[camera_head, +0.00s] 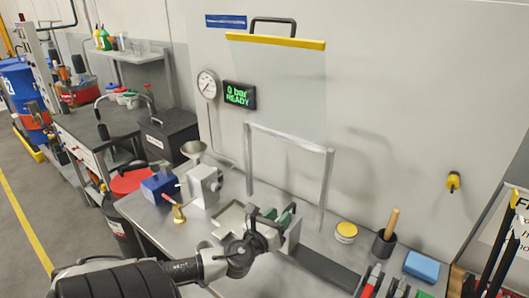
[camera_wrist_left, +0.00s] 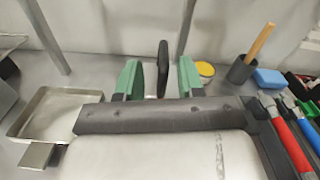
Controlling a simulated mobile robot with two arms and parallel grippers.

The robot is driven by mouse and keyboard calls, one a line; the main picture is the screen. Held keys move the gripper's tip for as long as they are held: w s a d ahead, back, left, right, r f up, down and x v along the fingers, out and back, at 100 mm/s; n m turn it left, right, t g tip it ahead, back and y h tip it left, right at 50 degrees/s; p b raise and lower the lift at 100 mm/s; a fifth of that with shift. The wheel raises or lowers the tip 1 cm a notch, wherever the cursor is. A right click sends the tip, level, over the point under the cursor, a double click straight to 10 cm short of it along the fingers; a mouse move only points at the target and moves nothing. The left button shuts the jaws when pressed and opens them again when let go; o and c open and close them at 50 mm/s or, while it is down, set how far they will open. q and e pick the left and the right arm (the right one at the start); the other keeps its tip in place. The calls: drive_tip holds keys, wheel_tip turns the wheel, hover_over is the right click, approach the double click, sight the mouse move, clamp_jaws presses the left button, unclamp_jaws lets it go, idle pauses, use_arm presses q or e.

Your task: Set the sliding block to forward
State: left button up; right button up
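My left gripper (camera_head: 278,216) reaches over the bench from the lower left in the head view. In the left wrist view its two green fingers (camera_wrist_left: 160,80) stand apart. A black upright handle (camera_wrist_left: 162,66) is between them, with a visible gap on each side. The handle seems to belong to the sliding block, but the block's base is hidden behind the gripper body in the wrist view. In the head view my gripper covers much of that spot, and a pale metal part (camera_head: 292,238) shows beside it. I cannot read the block's position. My right gripper is not in view.
A shallow metal tray (camera_wrist_left: 35,130) lies left of the gripper. A metal frame (camera_head: 326,185) stands behind it. A yellow-lidded tin (camera_head: 346,232), a dark cup (camera_head: 383,246) with a wooden handle, a blue block (camera_head: 422,266) and red-handled tools (camera_wrist_left: 293,140) are to the right.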

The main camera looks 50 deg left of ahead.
use_arm(q)
drive_tip(key=b+v, duration=0.1)
drive_tip(key=v, duration=0.8)
drive_tip(key=shift+b, duration=0.4)
drive_tip(key=shift+a, duration=0.1)
